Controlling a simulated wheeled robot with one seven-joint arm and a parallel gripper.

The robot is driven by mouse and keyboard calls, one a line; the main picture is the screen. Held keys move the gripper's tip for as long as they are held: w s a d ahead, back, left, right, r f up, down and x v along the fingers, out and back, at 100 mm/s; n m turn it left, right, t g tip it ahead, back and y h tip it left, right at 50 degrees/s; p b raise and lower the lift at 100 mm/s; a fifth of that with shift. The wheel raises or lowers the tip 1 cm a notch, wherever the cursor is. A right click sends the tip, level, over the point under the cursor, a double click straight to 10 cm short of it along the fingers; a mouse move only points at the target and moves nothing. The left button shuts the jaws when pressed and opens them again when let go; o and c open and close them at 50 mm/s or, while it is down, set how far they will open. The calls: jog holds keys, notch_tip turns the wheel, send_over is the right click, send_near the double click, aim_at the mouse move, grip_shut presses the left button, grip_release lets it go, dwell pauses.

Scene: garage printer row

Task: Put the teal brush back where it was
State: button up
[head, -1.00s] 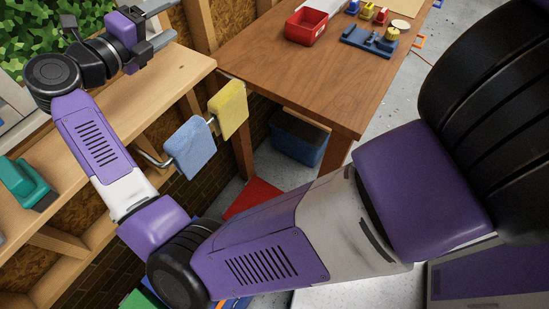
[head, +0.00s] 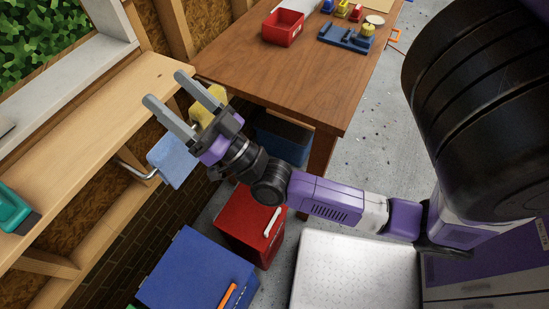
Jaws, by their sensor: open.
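A teal object with a dark base (head: 14,212), which looks like the teal brush, lies on the wooden ledge (head: 85,115) at the left edge of the head view. It is partly cut off by the frame. My gripper (head: 166,89) is open and empty, its two grey fingers pointing up and left. It appears over the ledge's right end and in front of the hanging cloths, well apart from the teal object. I cannot tell its height above the ledge.
A blue cloth (head: 172,158) and a partly hidden yellow cloth (head: 207,103) hang on a rail below the ledge. A wooden table (head: 290,80) holds a red bin (head: 283,28) and a blue tool holder (head: 344,38). Red (head: 240,225) and blue (head: 195,270) boxes stand below.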

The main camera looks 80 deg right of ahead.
jog(key=s+a+f+n+g+y, duration=0.3)
jog(key=s+a+f+g, duration=0.2)
jog(key=s, duration=0.5)
jog(key=s+a+f+n+g+y, duration=0.3)
jog(key=s+a+f+g+y, duration=0.1)
jog(key=s+a+f, duration=0.5)
jog(key=shift+s+f+n+g+y, duration=0.15)
jog(key=shift+s+n+g+y, duration=0.2)
jog(key=shift+s, duration=0.4)
